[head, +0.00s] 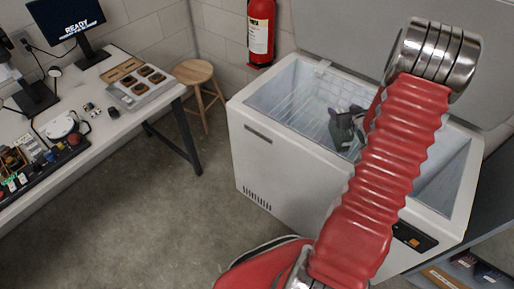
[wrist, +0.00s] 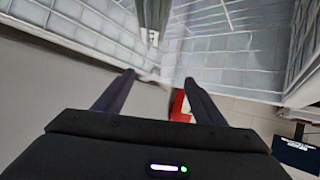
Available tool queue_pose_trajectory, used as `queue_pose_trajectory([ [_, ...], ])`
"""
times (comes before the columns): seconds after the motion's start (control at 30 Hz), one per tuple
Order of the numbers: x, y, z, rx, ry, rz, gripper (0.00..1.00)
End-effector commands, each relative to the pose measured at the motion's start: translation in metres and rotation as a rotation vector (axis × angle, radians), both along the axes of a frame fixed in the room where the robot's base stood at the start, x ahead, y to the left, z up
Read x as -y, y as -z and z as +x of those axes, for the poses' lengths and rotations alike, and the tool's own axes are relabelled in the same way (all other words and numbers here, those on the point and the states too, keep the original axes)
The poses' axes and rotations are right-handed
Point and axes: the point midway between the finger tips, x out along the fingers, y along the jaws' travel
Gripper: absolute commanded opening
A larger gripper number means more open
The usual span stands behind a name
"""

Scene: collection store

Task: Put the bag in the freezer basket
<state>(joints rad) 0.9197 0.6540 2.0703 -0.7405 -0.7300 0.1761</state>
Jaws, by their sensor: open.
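The white chest freezer (head: 285,150) stands open, with a wire basket (head: 300,103) inside it; the wire grid also fills the top of the wrist view (wrist: 240,48). A grey-green bag (head: 341,132) is in the basket area in the head view, and part of it shows at the top edge of the wrist view (wrist: 153,14). My gripper (wrist: 158,75) is open, its two dark fingers apart with nothing between them.
A red fire extinguisher (head: 261,30) hangs on the wall behind the freezer. A wooden stool (head: 196,75) stands to its left. A white table (head: 105,115) holds a tray (head: 143,88), a monitor (head: 66,18) and small items. The floor between is clear.

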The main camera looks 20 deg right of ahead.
Motion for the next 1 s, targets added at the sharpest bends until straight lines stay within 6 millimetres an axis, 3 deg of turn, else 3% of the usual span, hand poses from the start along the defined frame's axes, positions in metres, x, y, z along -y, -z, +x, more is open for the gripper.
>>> queue_pose_trajectory([
  [0.03,-0.008,-0.015,0.007,-0.013,-0.002,-0.014,0.64],
  [0.2,-0.034,-0.054,0.020,-0.070,0.010,-0.039,0.64],
  [0.47,-0.084,-0.109,0.027,-0.146,0.024,-0.058,0.64],
  [0.77,-0.153,-0.163,0.016,-0.220,0.029,-0.050,0.64],
  [1.0,-0.215,-0.198,-0.006,-0.275,0.017,-0.022,0.64],
])
